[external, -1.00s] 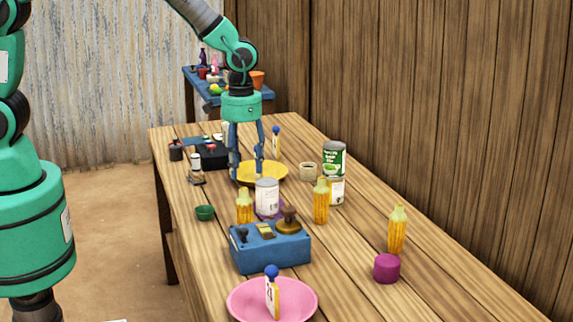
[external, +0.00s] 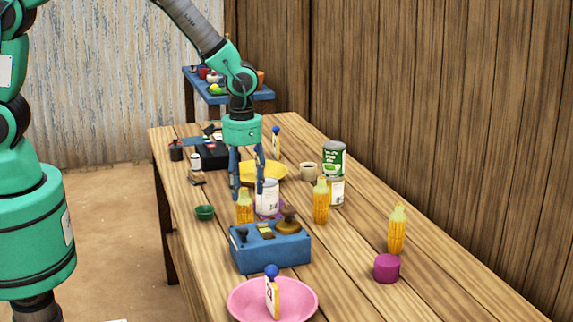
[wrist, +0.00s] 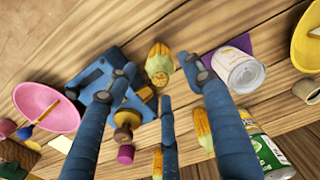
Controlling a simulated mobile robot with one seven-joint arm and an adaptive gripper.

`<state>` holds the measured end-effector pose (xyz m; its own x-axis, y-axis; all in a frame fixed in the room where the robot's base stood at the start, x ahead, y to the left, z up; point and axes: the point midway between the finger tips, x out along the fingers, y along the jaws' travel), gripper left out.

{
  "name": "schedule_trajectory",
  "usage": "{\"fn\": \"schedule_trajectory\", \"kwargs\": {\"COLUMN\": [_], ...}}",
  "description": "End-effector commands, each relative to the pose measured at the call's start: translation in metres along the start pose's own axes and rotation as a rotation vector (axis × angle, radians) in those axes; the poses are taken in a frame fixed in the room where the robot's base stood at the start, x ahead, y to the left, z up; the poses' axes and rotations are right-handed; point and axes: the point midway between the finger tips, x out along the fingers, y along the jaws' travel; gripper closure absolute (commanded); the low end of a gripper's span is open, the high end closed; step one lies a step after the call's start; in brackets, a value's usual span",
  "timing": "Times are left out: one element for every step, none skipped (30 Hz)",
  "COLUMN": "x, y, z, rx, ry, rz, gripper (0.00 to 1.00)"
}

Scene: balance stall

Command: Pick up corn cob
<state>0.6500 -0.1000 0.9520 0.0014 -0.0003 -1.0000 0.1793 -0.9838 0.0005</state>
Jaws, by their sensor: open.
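Three yellow corn cobs with pale green tops stand on the table. The middle corn cob (external: 321,203) stands by the stacked cans, and the right corn cob (external: 397,232) behind the purple cylinder. My gripper (external: 248,194) is open and empty, pointing down just above the left cob. I see no contact.
A white can (external: 267,197) stands close to the right of the left cob. A blue balance box (external: 270,248) with a brown knob is in front.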

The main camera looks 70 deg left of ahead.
Motion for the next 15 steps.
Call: {"fn": "schedule_trajectory", "kwargs": {"x": [0.008,0.012,0.017,0.021,0.024,0.029,0.031,0.034,0.036,0.038,0.039,0.04,0.04,0.04,0.04], "y": [-0.001,-0.001,-0.001,-0.001,-0.001,-0.001,-0.001,-0.001,-0.001,-0.001,-0.001,-0.001,-0.001,-0.001,-0.001], "z": [0.001,0.001,0.001,0.001,0.001,0.001,0.001,0.001,0.001,0.001,0.001,0.001,0.001,0.001,0.001], "rx": [0.0,0.0,0.0,0.0,0.0,0.0,0.0,0.0,0.0,0.0,0.0,0.0,0.0,0.0,0.0], "ry": [-0.003,-0.003,-0.004,-0.004,-0.003,-0.003,-0.002,-0.002,-0.003,-0.002,-0.002,-0.002,-0.002,-0.002,-0.001], "rz": [-0.001,-0.001,-0.001,-0.001,-0.001,-0.001,-0.001,-0.001,-0.001,-0.001,-0.001,-0.001,-0.001,-0.001,-0.001], "gripper": [0.48,0.48,0.48,0.48,0.48,0.48,0.48,0.48,0.48,0.48,0.48,0.48,0.48,0.48,0.48]}}
